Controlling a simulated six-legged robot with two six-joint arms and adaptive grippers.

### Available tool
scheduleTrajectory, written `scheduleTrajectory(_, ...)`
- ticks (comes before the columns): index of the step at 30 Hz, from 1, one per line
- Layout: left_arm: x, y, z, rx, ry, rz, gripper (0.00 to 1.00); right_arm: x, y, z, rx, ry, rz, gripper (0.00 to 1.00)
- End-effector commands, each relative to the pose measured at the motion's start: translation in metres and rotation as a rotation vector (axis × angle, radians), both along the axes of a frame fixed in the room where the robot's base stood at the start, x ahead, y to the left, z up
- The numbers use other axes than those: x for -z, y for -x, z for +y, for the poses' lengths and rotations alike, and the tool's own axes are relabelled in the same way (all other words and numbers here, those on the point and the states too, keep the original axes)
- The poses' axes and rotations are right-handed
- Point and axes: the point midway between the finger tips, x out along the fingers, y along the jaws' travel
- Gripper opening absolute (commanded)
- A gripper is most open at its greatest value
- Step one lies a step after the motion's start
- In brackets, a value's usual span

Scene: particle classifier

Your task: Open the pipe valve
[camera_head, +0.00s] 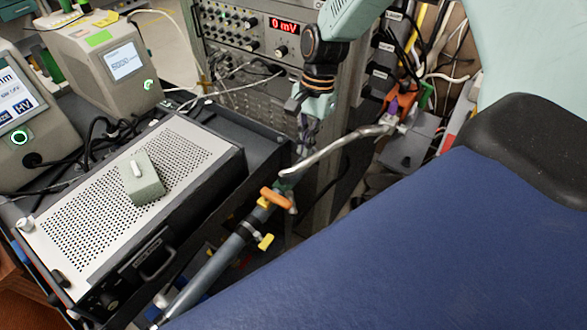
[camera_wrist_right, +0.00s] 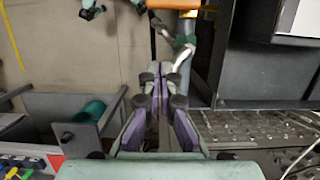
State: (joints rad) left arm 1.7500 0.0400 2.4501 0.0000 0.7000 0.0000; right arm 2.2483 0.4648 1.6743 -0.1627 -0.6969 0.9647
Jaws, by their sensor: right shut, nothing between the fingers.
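The pipe (camera_head: 208,277) runs up from the bottom left to the middle of the head view. A valve with an orange handle (camera_head: 278,199) sits near its upper end, where a braided metal hose (camera_head: 335,148) joins. In the right wrist view an orange part (camera_wrist_right: 173,4), probably this handle, shows at the top edge, beyond the fingertips. My right gripper (camera_head: 303,150) points down above the valve, apart from the handle. Its purple-sided fingers are shut and empty, as the right wrist view also shows (camera_wrist_right: 161,77). My left gripper is in neither view.
A perforated instrument box (camera_head: 190,150) with a small grey-green block (camera_head: 141,177) stands left of the pipe. A rack with a red "0 mV" display (camera_head: 284,25) stands behind. Yellow handles (camera_head: 265,242) are on the pipe.

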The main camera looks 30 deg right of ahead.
Motion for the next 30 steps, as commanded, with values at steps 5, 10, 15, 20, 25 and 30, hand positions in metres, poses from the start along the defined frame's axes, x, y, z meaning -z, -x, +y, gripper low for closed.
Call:
scheduleTrajectory(5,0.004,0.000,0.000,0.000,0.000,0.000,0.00,0.028,0.003,0.005,-0.001,0.002,0.004,0.00)
scheduleTrajectory(10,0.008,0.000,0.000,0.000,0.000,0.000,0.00,0.060,0.004,0.012,-0.001,0.002,0.004,0.00)
scheduleTrajectory(15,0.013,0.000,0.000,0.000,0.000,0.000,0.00,0.091,0.006,0.019,-0.001,0.002,0.002,0.00)
scheduleTrajectory(20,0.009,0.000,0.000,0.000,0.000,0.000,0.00,0.092,0.013,0.040,-0.005,0.002,0.001,0.00)
scheduleTrajectory(25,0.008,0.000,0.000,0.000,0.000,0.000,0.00,0.092,0.018,0.054,-0.002,0.001,0.000,0.00)
scheduleTrajectory(30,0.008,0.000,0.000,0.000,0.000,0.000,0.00,0.092,0.020,0.058,0.000,0.001,-0.002,0.00)
